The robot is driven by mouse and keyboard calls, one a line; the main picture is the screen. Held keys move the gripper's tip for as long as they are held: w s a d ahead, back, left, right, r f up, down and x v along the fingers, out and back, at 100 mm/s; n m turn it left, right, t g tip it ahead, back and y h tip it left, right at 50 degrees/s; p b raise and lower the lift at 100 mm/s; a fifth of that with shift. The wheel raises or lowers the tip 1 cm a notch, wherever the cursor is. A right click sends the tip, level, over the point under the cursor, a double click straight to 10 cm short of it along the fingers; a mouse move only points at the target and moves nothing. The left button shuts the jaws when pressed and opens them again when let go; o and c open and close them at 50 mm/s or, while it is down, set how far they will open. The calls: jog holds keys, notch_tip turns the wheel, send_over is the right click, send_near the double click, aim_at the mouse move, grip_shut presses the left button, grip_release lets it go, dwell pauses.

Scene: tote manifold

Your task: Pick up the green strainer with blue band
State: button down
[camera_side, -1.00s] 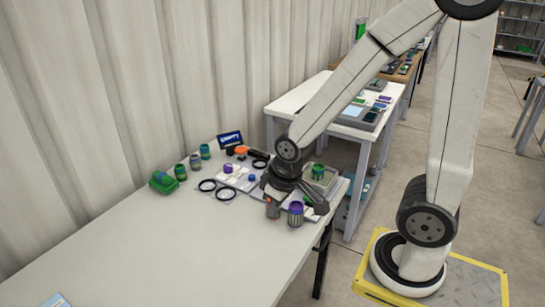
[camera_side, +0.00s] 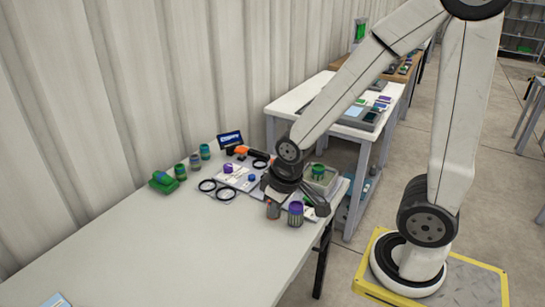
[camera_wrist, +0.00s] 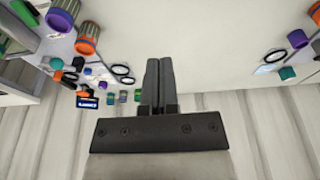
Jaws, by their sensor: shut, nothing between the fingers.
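Several small green banded cylinders stand in a row near the wall: a near one (camera_side: 180,171), a middle one (camera_side: 194,162) and a far teal one (camera_side: 205,151). They also show small in the wrist view (camera_wrist: 124,97), beside my fingers. The bands are too small to tell which one is blue. Another green piece (camera_side: 319,171) sits in the grey tote at the table's right end. My gripper (camera_wrist: 159,62) is shut and empty. In the side view it is over the right end of the table, well right of the row, its tips partly hidden.
A green holder (camera_side: 162,182) lies left of the row. A purple-topped can (camera_side: 296,213) stands near the right edge. The front table is mostly clear.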

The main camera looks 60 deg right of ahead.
dwell(0.3)
grip_release()
jog(key=w+d+f+m+t+h, duration=0.1)
jog(key=w+d+f+m+t, duration=0.15)
jog(key=w+d, duration=0.5)
jog(key=m+t+h, duration=0.5)
jog(key=m+h, duration=0.1)
jog(key=h, duration=0.2)
send_near(319, 168)
jog(key=x, duration=0.3)
jog(key=shift+d+n, duration=0.25)
jog(key=shift+d, duration=0.05)
jog(key=shift+x, duration=1.3)
